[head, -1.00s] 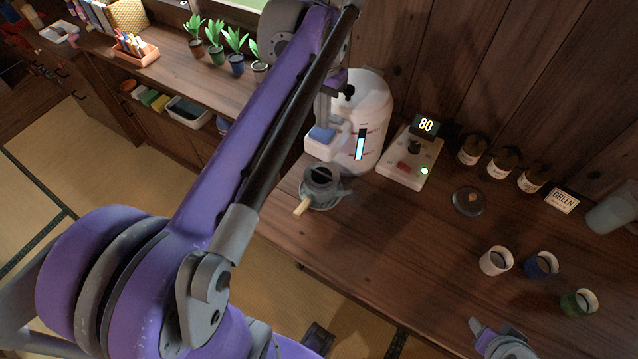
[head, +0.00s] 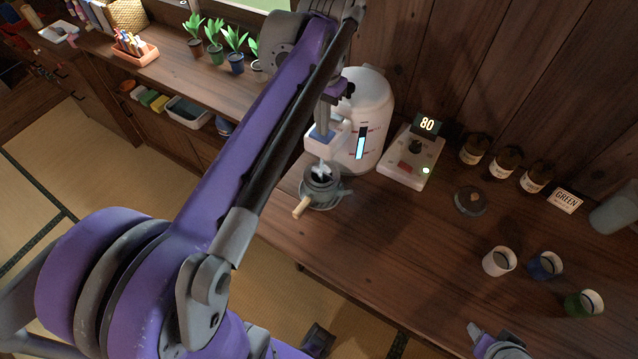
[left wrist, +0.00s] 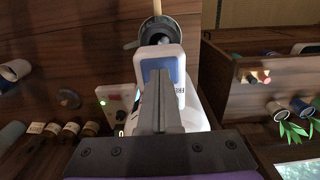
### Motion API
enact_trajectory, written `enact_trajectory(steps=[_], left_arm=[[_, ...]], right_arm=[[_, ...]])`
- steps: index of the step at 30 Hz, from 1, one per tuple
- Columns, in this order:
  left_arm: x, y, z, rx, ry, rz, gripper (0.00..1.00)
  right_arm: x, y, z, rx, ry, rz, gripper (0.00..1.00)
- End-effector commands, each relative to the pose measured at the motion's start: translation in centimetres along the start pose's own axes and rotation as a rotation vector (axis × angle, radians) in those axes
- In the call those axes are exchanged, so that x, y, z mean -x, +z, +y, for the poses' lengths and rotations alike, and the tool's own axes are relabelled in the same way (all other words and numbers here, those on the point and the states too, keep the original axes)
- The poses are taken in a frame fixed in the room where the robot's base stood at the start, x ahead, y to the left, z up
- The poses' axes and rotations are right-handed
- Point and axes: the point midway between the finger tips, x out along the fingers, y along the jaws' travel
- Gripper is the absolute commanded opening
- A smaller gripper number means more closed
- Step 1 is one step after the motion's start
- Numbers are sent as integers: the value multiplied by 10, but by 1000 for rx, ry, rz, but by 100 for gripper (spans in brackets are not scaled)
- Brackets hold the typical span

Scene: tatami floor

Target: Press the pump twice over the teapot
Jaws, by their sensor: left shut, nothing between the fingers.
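The white hot-water pump pot (head: 372,108) stands at the back of the table, with a clear level strip on its front. Its spout head (head: 318,148) carries a blue press pad (head: 320,136). My left gripper (head: 322,124) is shut and empty, its fingertips down at the pad; it looks in contact. The left wrist view shows the shut fingers (left wrist: 159,80) over the blue pad (left wrist: 160,62). The grey teapot (head: 328,190), lid off, stands under the spout, its wooden handle to the front. A pale stream shows between spout and teapot. My right gripper (head: 492,340) is partly in view at the bottom.
A control box (head: 408,160) with a lit 80 display (head: 427,124) stands right of the pump. Several brown jars (head: 505,161) stand along the wall. A dark round lid (head: 471,200) lies before them. Cups (head: 499,261) stand front right. The table's middle is clear.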

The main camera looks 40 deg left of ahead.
Motion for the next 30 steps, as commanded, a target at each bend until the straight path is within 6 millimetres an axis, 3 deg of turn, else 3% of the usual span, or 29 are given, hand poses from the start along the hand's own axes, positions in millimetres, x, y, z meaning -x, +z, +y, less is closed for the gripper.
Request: enact_trajectory(steps=[7,20,30], left_arm=[[3,0,0,0,1,-1,0],[28,0,0,0,0,0,0],[28,0,0,0,0,-1,0]], right_arm=[[2,-2,0,0,0,2,50],[18,-18,0,0,0,15,50],[18,-17,0,0,0,14,50]])
